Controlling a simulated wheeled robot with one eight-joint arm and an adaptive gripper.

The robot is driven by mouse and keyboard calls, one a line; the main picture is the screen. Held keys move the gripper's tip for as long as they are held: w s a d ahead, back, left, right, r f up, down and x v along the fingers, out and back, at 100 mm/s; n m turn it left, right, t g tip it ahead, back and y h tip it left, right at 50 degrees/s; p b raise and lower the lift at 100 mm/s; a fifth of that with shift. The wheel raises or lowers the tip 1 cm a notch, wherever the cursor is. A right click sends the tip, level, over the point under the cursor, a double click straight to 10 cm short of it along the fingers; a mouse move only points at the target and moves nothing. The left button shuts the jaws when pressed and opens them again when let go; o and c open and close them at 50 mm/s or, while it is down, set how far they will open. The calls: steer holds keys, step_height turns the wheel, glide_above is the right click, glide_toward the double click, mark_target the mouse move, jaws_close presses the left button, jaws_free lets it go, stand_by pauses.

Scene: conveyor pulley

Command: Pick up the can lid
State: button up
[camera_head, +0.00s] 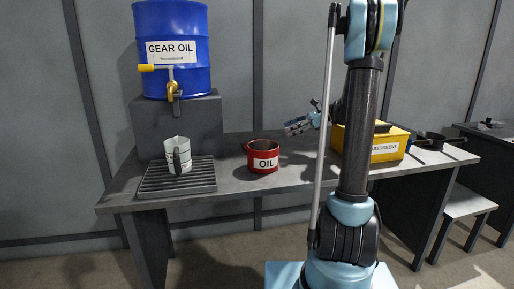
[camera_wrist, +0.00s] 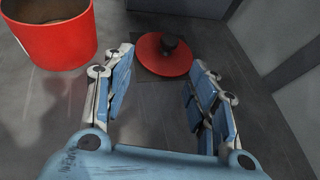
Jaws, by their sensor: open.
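The can lid (camera_wrist: 163,57) is a red disc with a dark knob (camera_wrist: 169,42) on top. In the wrist view it lies beyond my fingertips, roughly centred between them, on a dark patch of the grey surface. In the head view I cannot see the lid. My gripper (camera_wrist: 161,73) is open and empty, its two blue-padded fingers apart, not visibly touching the lid. In the head view my gripper (camera_head: 298,127) is above the bench, between the red can and the yellow box.
The open red can (camera_head: 263,157) labelled OIL also shows at upper left in the wrist view (camera_wrist: 52,38). A white measuring jug (camera_head: 178,156) stands on a grate (camera_head: 160,180) below the blue gear oil drum (camera_head: 190,25). A yellow box (camera_head: 388,146) stands at right on the bench (camera_head: 230,195).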

steer(key=x, duration=0.4)
steer(key=w+x, duration=0.1)
steer(key=x, duration=0.7)
steer(key=shift+w+r, duration=0.1)
steer(key=shift+w, duration=0.15)
steer(key=shift+w+x, duration=0.15)
steer(key=shift+x, duration=1.2)
steer(key=shift+w+x, duration=0.2)
steer(key=shift+x, duration=1.1)
steer(key=shift+r, duration=0.1)
steer(key=c, duration=1.2)
